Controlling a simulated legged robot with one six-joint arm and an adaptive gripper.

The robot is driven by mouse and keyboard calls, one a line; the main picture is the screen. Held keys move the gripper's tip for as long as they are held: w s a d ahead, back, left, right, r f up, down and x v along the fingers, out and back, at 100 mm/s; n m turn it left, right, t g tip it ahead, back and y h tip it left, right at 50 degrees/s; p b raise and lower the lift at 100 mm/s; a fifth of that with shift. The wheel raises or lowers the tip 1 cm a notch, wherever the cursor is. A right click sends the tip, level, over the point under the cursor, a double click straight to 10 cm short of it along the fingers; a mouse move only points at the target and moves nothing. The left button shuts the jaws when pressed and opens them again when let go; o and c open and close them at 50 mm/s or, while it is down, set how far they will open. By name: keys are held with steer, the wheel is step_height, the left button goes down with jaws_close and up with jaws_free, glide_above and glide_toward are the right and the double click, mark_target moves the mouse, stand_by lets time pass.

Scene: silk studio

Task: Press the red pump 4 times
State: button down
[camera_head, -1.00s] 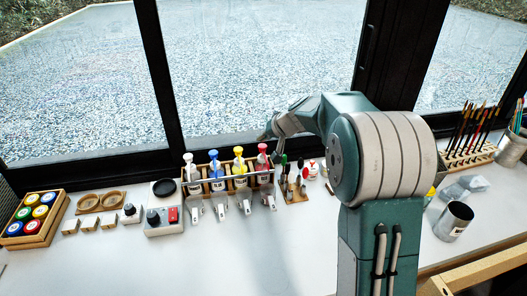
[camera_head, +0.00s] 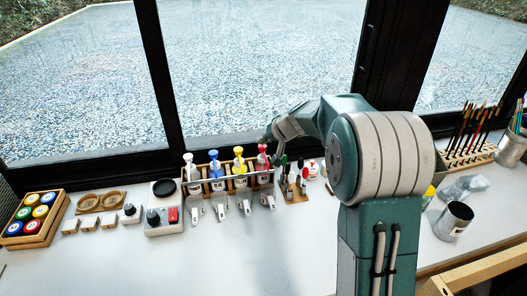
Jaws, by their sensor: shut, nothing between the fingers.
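The red pump (camera_head: 262,160) stands upright at the right end of a row of pump bottles in a wooden rack on the white table. Its red collar shows below a pale head. My gripper (camera_head: 270,138) is shut and empty, just above and slightly right of the red pump's head. I cannot tell whether its tips touch the head. My arm reaches in from the right and hides part of the area behind.
Yellow (camera_head: 239,161), blue (camera_head: 214,165) and white (camera_head: 190,167) pumps stand to the left in the rack (camera_head: 228,184). Tools on a wooden stand (camera_head: 296,194) are close on the right. The window frame is behind. The table front is clear.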

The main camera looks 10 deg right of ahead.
mark_target(263, 147)
steer(key=shift+f, duration=0.8)
stand_by(0.6)
steer(key=shift+r, duration=1.35)
steer(key=shift+r, duration=0.1)
steer(key=shift+r, duration=2.9)
